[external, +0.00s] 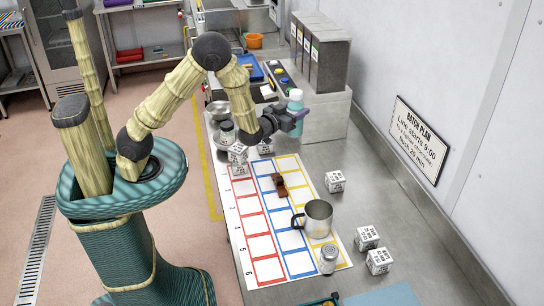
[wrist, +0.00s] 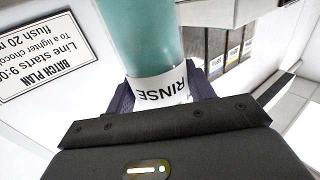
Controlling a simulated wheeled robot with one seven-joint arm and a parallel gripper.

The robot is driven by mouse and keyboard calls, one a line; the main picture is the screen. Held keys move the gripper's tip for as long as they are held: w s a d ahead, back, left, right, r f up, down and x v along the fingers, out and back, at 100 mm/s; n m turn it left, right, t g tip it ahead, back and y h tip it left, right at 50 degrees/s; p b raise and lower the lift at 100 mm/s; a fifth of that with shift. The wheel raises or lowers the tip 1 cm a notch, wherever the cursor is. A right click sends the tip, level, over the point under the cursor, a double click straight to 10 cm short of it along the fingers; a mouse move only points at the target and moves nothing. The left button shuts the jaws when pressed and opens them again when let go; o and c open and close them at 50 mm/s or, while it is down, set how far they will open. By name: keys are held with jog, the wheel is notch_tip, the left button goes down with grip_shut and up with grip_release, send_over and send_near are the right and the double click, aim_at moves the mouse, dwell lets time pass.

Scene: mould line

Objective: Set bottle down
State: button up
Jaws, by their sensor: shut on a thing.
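The bottle (external: 295,100) is teal with a white label. In the wrist view the bottle (wrist: 150,35) shows the word RINSE on its label, upside down in the picture. My gripper (external: 291,118) is shut on the bottle. In the wrist view its dark fingers (wrist: 160,98) lie on both sides of the label. In the external view the bottle looks upright and in front of a grey block-like stand (external: 325,116); I cannot tell whether its base touches anything.
A white mat with a red, blue and yellow grid (external: 262,247) lies on the grey table. On it are a metal mug (external: 318,218), a shaker (external: 328,260) and a brown piece (external: 279,187). Marked cubes (external: 335,181) stand around. Dark binders (external: 319,55) stand on the grey stand.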

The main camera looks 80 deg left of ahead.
notch_tip(320, 180, down, 7)
jog(key=shift+r, duration=0.2)
notch_tip(320, 180, down, 7)
jog(key=b, duration=0.3)
jog(key=shift+r+b, duration=0.15)
jog(key=shift+b, duration=0.15)
jog(key=shift+s+f+b, duration=0.2)
jog(key=shift+f+b, duration=0.5)
jog(key=shift+f, duration=0.05)
dwell(0.7)
jog(key=o, duration=1.3)
